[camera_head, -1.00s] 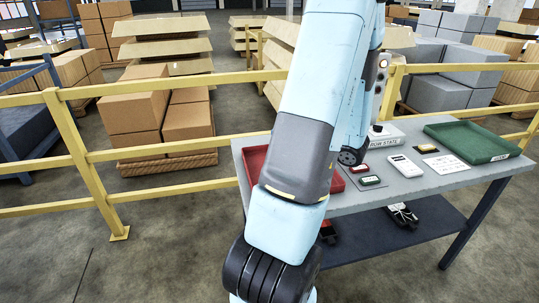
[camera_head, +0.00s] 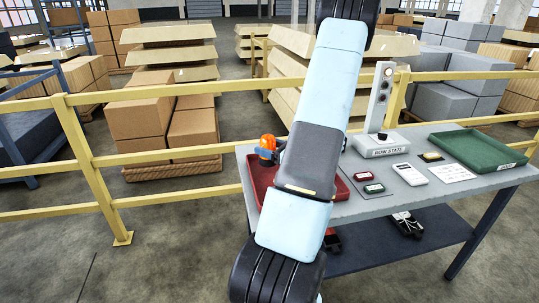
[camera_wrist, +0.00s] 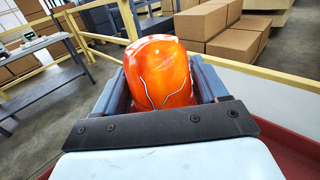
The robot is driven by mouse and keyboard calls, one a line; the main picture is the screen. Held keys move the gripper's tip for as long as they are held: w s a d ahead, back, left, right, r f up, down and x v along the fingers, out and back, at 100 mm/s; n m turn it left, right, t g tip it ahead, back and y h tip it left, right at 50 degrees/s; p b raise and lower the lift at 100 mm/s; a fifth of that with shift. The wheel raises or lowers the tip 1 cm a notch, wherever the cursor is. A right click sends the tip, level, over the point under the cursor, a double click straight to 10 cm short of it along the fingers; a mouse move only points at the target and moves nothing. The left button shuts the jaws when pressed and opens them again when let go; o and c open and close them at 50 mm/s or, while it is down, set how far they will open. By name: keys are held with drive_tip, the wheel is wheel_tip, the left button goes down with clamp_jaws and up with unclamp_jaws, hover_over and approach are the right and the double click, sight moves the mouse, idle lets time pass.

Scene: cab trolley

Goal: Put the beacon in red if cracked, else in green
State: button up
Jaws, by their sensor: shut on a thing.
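The orange beacon (camera_wrist: 158,72) fills the middle of the wrist view. Dark and pale branching crack lines run across its dome. My gripper (camera_wrist: 160,90) is shut on it, with a dark blue finger on each side. In the head view the beacon (camera_head: 267,146) shows at the left end of the table, above or near the back left of the red tray (camera_head: 257,178). My arm hides much of that tray. The green tray (camera_head: 473,150) is at the table's right end and looks empty.
A grey post on a white base labelled "ROW STATE" (camera_head: 384,150) stands at the table's back. A white handheld device (camera_head: 410,174), a paper card (camera_head: 452,173) and small red and yellow items lie between the trays. A yellow railing (camera_head: 170,155) runs behind.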

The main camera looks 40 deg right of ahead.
drive_tip(key=shift+f, duration=1.55)
drive_tip(key=o, duration=1.2)
drive_tip(key=shift+v, duration=3.7)
